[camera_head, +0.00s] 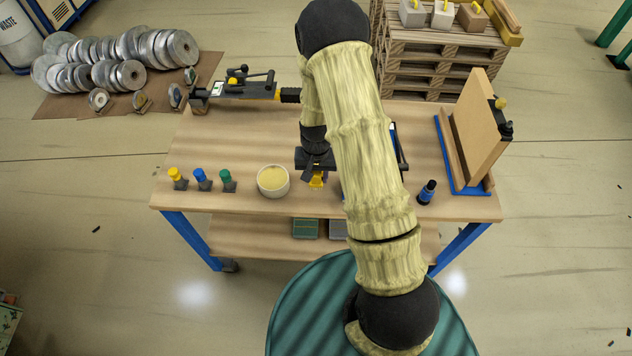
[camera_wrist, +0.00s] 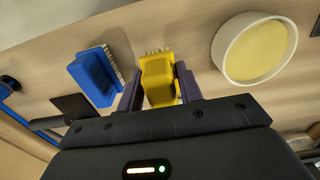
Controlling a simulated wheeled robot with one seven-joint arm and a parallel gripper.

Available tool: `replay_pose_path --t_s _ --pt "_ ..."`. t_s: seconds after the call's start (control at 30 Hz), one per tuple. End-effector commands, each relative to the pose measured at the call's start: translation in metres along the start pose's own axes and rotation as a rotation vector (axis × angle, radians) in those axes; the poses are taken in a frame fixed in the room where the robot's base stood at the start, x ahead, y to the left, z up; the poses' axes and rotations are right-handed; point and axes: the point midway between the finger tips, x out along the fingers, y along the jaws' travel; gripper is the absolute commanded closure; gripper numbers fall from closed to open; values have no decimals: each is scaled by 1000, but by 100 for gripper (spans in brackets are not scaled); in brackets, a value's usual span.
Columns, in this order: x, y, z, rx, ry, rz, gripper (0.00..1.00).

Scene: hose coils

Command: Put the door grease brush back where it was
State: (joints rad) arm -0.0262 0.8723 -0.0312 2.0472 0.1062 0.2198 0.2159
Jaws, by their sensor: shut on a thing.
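My gripper (camera_wrist: 158,88) is shut on a yellow brush (camera_wrist: 157,70), with one dark finger on each side of its body. Pale bristles show at the brush's far end in the wrist view. In the head view my gripper (camera_head: 316,176) is over the table (camera_head: 250,135), just right of a white bowl of yellow grease (camera_head: 273,193), and a bit of yellow shows below it. The bowl is also at the right of the wrist view (camera_wrist: 228,50). A blue brush (camera_wrist: 94,78) with pale bristles lies left of the yellow one. Whether the yellow brush touches the table I cannot tell.
Yellow (camera_head: 175,174), blue (camera_head: 201,176) and green (camera_head: 227,178) topped items stand at the table's left. A dark bottle (camera_head: 427,192) and a wooden panel (camera_head: 480,125) on a blue-edged stand are at the right. My arm hides the middle of the table.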

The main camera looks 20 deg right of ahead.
Motion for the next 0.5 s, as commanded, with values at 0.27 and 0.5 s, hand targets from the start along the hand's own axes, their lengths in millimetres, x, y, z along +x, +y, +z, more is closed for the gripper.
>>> replay_pose_path --t_s 0.27,0.5 --pt "32 0 1 0 -3 1 82" --pt "40 0 1 0 -1 0 82"
